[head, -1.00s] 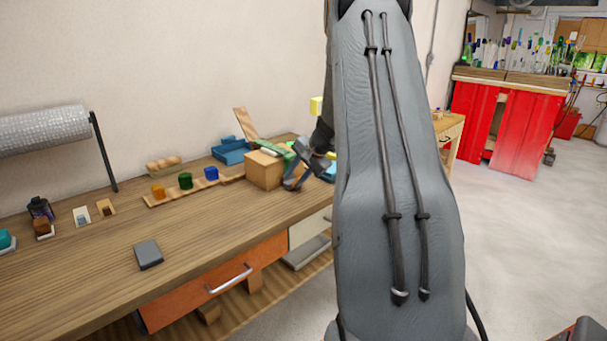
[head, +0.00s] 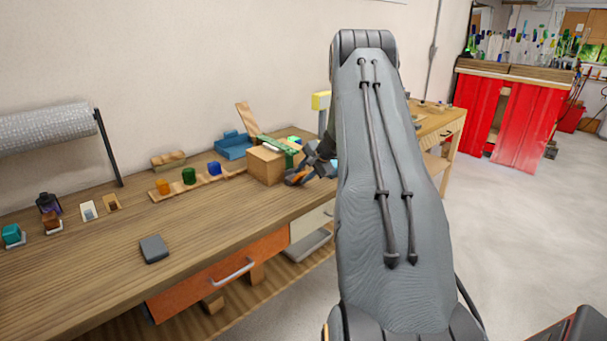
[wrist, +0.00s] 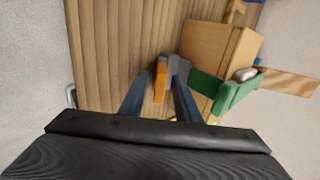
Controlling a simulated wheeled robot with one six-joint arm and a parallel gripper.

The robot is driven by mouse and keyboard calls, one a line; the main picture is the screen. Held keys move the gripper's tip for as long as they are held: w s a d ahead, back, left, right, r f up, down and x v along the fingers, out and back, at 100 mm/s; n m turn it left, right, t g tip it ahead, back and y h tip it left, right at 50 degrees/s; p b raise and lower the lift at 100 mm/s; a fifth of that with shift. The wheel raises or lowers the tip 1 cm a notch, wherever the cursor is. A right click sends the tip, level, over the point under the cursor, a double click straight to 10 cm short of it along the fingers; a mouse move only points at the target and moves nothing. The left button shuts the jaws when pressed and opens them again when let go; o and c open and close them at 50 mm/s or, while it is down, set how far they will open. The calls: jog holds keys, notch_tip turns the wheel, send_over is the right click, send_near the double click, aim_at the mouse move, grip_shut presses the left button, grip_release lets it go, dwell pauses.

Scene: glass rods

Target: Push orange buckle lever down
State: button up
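The orange buckle lever (wrist: 160,82) shows in the wrist view beside the cardboard-coloured box (wrist: 217,50), seen from above. Grey parts (wrist: 180,68) sit right next to it; I cannot tell whether they are buckle or fingertips. A green strap piece (wrist: 235,92) lies against the box. My gripper (wrist: 165,78) has its two dark fingers on either side of the lever's near end. Contact and the exact gap between the tips are unclear. In the head view, my gripper (head: 306,174) is at the box's right side, with a bit of orange by it.
The wooden bench (head: 205,220) carries a grey flat block (head: 153,249), a wooden strip with orange, green and blue pieces (head: 189,176), and a blue object (head: 234,146) behind the box. The bench front is mostly clear. A red cabinet (head: 520,120) stands far right.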

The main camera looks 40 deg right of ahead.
aim_at(297, 182)
grip_shut()
jog(key=b, duration=0.2)
jog(key=shift+f+b, duration=0.25)
jog(key=shift+b, duration=0.1)
jog(key=shift+s+f+t+b, duration=0.15)
jog(key=shift+t+b, duration=0.25)
jog(key=shift+b, duration=0.8)
jog(key=t+b, duration=0.1)
jog(key=b, duration=0.6)
jog(key=f+t+b, duration=0.1)
jog(key=t+b, duration=0.1)
jog(key=b, duration=0.5)
jog(key=shift+s+d+f, duration=0.1)
jog(key=shift+s+f, duration=0.15)
jog(key=shift+s, duration=0.15)
jog(key=t+b, duration=0.1)
jog(key=b, duration=0.5)
jog(key=f+t+b, duration=0.1)
jog(key=t+b, duration=0.1)
jog(key=b, duration=0.5)
jog(key=shift+s+f, duration=0.15)
jog(key=shift+s, duration=0.15)
jog(key=shift+b, duration=0.6)
jog(key=shift+s+f+t+y+b, duration=0.1)
jog(key=shift+t+y+b, duration=0.35)
jog(key=shift+b, duration=1.15)
